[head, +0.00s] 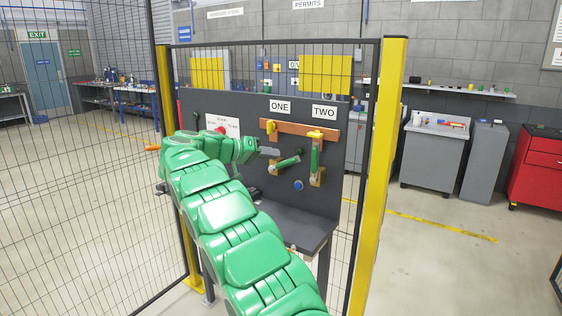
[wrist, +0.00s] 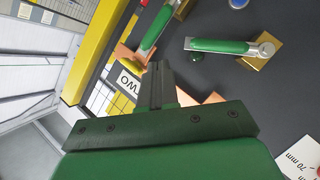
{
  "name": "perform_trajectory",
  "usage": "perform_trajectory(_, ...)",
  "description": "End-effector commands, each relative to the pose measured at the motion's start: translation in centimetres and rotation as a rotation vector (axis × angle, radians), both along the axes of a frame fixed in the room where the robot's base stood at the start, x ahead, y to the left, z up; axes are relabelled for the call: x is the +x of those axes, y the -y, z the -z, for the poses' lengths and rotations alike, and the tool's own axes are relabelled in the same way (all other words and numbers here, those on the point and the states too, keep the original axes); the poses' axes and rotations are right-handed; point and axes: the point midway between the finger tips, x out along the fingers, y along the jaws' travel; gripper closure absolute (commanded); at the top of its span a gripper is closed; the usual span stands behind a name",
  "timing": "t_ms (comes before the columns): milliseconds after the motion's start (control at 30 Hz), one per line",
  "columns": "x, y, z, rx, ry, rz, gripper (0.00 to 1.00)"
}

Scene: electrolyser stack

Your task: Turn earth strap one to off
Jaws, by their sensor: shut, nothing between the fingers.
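Earth strap one's green handle (head: 287,162) is below the ONE label (head: 279,107), swung out to the right from its brass pivot block. In the wrist view this handle (wrist: 220,46) lies nearly level, its free end away from the copper bar (wrist: 213,98). Earth strap two's handle (head: 314,158) stands upright under the TWO label (head: 324,112), its top at the copper bar (head: 296,131). My gripper (head: 277,152) is shut and empty in front of the panel, just above and left of strap one's handle. Its fingers (wrist: 158,68) show apart from both handles in the wrist view.
The dark panel (head: 225,112) carries a red knob, a white notice and a blue button (head: 298,185). A dark shelf (head: 300,226) juts out below. A yellow post (head: 380,180) and mesh fence flank the panel. Open floor lies to the right.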

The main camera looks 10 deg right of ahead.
Motion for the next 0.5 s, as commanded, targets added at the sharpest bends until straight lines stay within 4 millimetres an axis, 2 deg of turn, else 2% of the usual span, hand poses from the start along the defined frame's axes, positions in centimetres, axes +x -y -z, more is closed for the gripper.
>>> perform_trajectory(100,1.1,-2.7,-0.4,0.143,0.044,-0.056,1.00)
perform_trajectory(233,1.9,-4.7,-0.8,0.247,0.073,-0.106,1.00)
perform_trajectory(367,2.4,-5.8,-1.2,0.299,0.091,-0.133,1.00)
perform_trajectory(500,2.7,-5.6,-1.0,0.309,0.093,-0.137,1.00)
